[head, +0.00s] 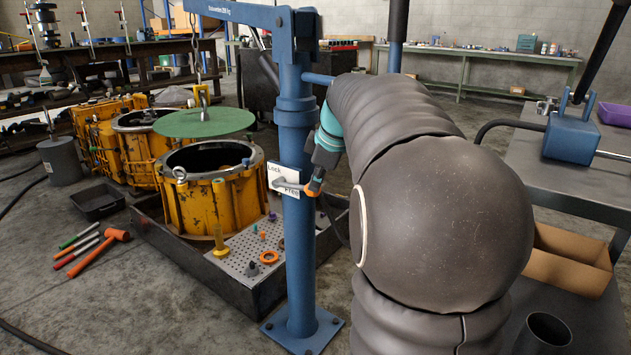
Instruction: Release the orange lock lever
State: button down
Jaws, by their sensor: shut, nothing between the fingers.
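A white plate (283,170) marked "Lock" at the top and "Free" at the bottom is fixed on the blue crane post (295,235). A lever (290,184) lies across it, roughly level and pointing right; its visible bar looks grey. A small orange part (312,190) shows at its right end, at my gripper's tip. My gripper (316,180) is teal and dark, hangs tip down just right of the post, and is shut with nothing held. It looks close against the lever's end; I cannot tell whether they touch. My arm hides part of the area behind.
A green disc (205,122) hangs from the crane chain above an open yellow housing (212,195) in a dark tray. A grey bench (575,180) with a cardboard box (568,260) stands at right. An orange hammer (110,236) lies on the floor at left.

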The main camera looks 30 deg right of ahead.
jog(key=s+d+r+p, duration=0.1)
jog(key=s+r+p, duration=0.1)
jog(key=s+r, duration=0.4)
jog(key=s, duration=0.3)
jog(key=shift+s, duration=0.4)
jog(key=s+a+f+m+h+p, duration=0.15)
jog(key=s+a+f+m, duration=0.45)
jog(key=m, duration=0.6)
jog(key=s+a+n+p, duration=0.1)
jog(key=s+a+p, duration=0.1)
jog(key=s+a, duration=0.3)
jog(key=s+a+f+n+p, duration=0.1)
jog(key=s+a+p, duration=0.2)
jog(key=a, duration=0.7)
jog(key=shift+s+f+t+y+p, duration=0.3)
jog(key=shift+s+y, duration=0.15)
jog(key=shift+s, duration=0.4)
